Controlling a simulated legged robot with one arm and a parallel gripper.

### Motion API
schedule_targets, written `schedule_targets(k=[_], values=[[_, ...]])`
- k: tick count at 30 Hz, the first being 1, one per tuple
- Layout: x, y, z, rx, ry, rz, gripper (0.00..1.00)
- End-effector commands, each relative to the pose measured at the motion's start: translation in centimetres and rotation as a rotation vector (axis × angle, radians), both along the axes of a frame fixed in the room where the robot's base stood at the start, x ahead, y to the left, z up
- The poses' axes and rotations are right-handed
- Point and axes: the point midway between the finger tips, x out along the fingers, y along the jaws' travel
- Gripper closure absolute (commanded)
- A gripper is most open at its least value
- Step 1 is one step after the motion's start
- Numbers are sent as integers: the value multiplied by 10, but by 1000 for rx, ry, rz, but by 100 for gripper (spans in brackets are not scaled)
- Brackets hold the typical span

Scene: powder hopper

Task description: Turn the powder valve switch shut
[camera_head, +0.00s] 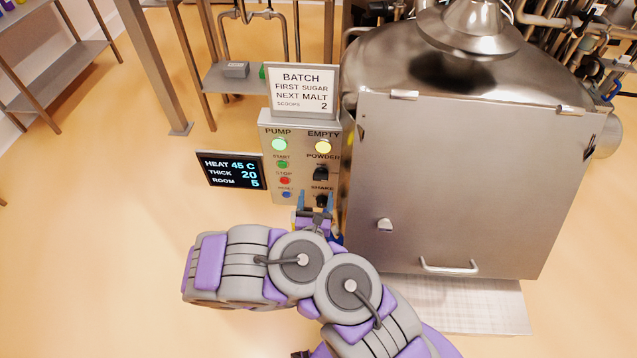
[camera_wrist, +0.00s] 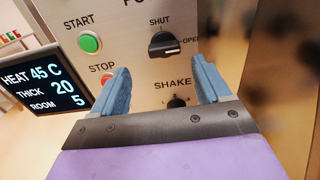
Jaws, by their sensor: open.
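The powder switch (camera_wrist: 163,45) is a black rotary knob on the steel control panel, with SHUT printed above it and OPEN to its right. Its bar lies roughly sideways, towards the OPEN side. In the head view the powder switch (camera_head: 320,174) is under the POWDER label. My gripper (camera_wrist: 160,66) has two blue fingers spread apart with nothing between them. In the wrist view the fingertips are below the knob and to either side. In the head view my gripper (camera_head: 314,198) is in front of the panel's lower part. Contact with the panel cannot be told.
The shake knob (camera_wrist: 177,102) is below the powder switch, partly hidden by my gripper. Green START (camera_wrist: 90,42) and red STOP (camera_wrist: 107,79) buttons are at left. A dark display (camera_head: 233,170) stands left of the panel, and a large steel hopper (camera_head: 470,180) stands right.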

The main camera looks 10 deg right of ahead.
Motion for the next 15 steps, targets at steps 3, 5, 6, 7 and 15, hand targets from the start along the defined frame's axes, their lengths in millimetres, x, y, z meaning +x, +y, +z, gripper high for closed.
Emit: schedule_targets(k=[3, 5, 6, 7, 15], values=[[15, -8, 0, 3, -5, -4, 23], [23, -12, -1, 5, -4, -4, 23], [28, -14, -1, 5, -3, -3, 23], [32, -16, -1, 5, -4, -4, 23], [58, -21, 0, 1, -1, -2, 23]])
